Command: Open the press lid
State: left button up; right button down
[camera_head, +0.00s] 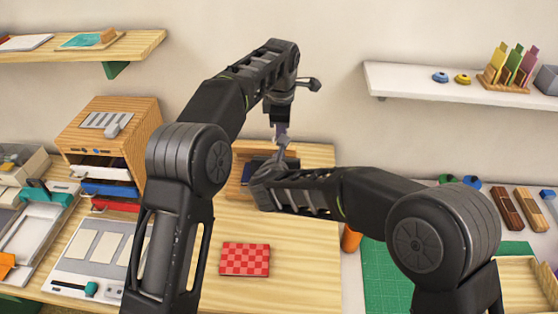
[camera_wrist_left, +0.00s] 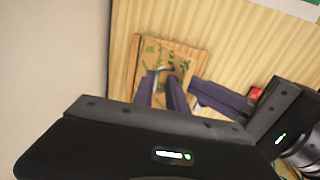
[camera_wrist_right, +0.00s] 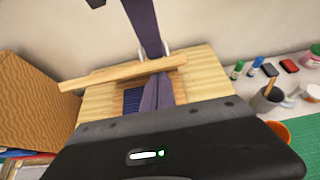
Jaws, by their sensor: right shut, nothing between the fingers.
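The wooden press (camera_head: 236,180) stands at the back middle of the table, largely hidden by my arms in the head view. In the left wrist view its lid (camera_wrist_left: 150,52) has a green leaf print and a metal handle. In the right wrist view a wooden board, apparently the lid (camera_wrist_right: 105,76), shows almost edge-on above a dark blue pad (camera_wrist_right: 131,101). My left gripper (camera_wrist_left: 162,80) is at the handle; whether it grips it is unclear. My right gripper (camera_wrist_right: 158,80) is shut and empty, low at the press's near side. Contact with the lid cannot be told.
A red checkered block (camera_head: 245,259) lies in front on the table. A wooden drawer cabinet (camera_head: 125,118) stands left. An orange cup (camera_head: 350,238) and a green cutting mat (camera_head: 385,280) are right. Bare table lies around the red block.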

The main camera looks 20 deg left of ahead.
pick_arm(q)
jog(key=v, duration=0.5)
jog(key=shift+s+d+r, duration=0.2)
jog(key=shift+s, duration=0.2)
jog(key=shift+r, duration=0.35)
jog(key=shift+a+r, duration=0.15)
pick_arm(e)
jog(key=shift+d+r, duration=0.1)
jog(key=shift+r, duration=0.1)
jog(key=shift+s, duration=0.1)
